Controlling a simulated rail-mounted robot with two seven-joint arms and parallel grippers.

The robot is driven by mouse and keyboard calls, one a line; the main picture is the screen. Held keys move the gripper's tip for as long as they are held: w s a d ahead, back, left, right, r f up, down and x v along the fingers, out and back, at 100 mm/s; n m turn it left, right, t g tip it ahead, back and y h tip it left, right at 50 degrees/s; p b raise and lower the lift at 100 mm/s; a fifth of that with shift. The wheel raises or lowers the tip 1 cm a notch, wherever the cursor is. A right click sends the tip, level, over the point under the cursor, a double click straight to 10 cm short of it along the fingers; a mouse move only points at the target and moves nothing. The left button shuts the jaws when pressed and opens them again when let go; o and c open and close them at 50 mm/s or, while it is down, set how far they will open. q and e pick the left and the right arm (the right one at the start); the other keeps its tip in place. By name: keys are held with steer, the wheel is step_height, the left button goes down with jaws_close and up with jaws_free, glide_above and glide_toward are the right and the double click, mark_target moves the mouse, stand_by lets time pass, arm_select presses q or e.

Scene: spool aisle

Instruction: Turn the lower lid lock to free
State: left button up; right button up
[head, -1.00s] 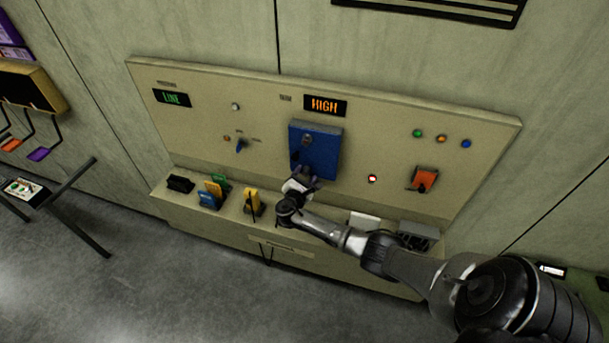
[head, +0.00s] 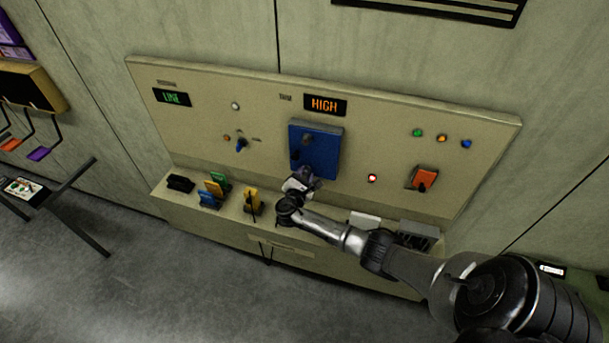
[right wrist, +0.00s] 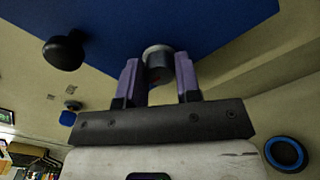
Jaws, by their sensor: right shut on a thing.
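The blue lid (head: 325,155) is on the sloped panel, under the orange HIGH display. The upper lid lock (head: 307,139) shows near its top edge, and a dark knob (head: 295,156) at its left side. My right gripper (head: 305,173) is at the lid's lower edge and covers the lower lid lock in the head view. In the right wrist view, its purple fingers (right wrist: 160,75) are shut on the lower lid lock (right wrist: 157,60), a short grey cylinder with a dark end. The lock's setting cannot be read. My left gripper is not in view.
An orange switch (head: 424,178) and a lit red button (head: 372,178) are right of the lid. A small blue switch (head: 241,145) is to its left.

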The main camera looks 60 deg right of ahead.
steer(key=m+b, duration=0.2)
steer(key=shift+f+m+b, duration=0.25)
steer(key=shift+m+b, duration=0.05)
steer(key=m+b, duration=1.3)
steer(key=b, duration=0.3)
steer(key=shift+m, duration=0.3)
steer(key=shift+r+m+b, duration=0.15)
steer(key=shift+m+b, duration=0.65)
steer(key=shift+b, duration=0.35)
steer(key=shift+r, duration=0.1)
steer(key=o, duration=0.7)
steer(key=shift+c, duration=0.2)
steer(key=shift+o, duration=1.3)
